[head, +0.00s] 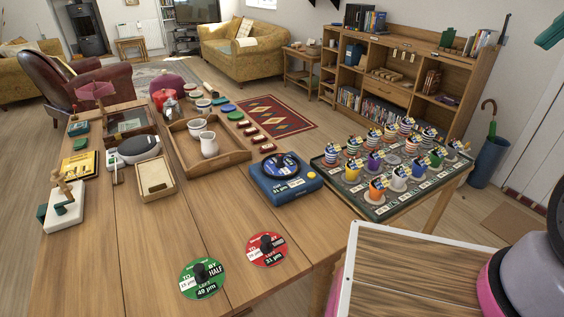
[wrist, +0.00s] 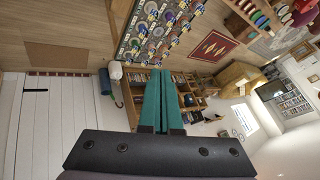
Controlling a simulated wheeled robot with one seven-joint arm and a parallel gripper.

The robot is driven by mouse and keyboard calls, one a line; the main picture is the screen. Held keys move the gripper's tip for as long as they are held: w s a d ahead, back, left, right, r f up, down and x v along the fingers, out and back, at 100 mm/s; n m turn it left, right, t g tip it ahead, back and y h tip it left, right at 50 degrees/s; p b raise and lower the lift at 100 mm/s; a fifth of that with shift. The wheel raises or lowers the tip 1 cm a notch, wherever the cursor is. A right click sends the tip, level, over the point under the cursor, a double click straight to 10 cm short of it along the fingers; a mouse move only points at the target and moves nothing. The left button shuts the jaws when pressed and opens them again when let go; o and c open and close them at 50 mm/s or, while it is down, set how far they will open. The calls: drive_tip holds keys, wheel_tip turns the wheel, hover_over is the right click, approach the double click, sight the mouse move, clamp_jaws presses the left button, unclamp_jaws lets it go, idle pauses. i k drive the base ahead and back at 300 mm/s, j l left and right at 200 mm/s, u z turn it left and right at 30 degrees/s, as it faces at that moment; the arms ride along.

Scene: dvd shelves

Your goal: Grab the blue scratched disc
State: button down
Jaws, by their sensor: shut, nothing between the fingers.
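A dark blue disc (head: 281,165) with a black knob lies on top of a blue machine (head: 287,190) on the wooden table in the head view. A label on the machine's front reads 21 µm. Scratches cannot be made out at this size. My gripper (wrist: 162,78) shows in the wrist view with its two teal fingers together and nothing between them. It is in the air, well apart from the disc. A teal part at the top right edge of the head view seems to be its fingertips. The blue disc is not visible in the wrist view.
A green disc (head: 202,279) and a red disc (head: 267,249), both with black knobs, lie on the near table. A tray of striped and coloured cups (head: 385,212) stands right of the machine. A wooden tray with white jugs (head: 238,158) is to its left.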

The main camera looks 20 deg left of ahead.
sight(280, 164)
drive_tip(key=k+u, duration=0.2)
drive_tip(key=u, duration=1.35)
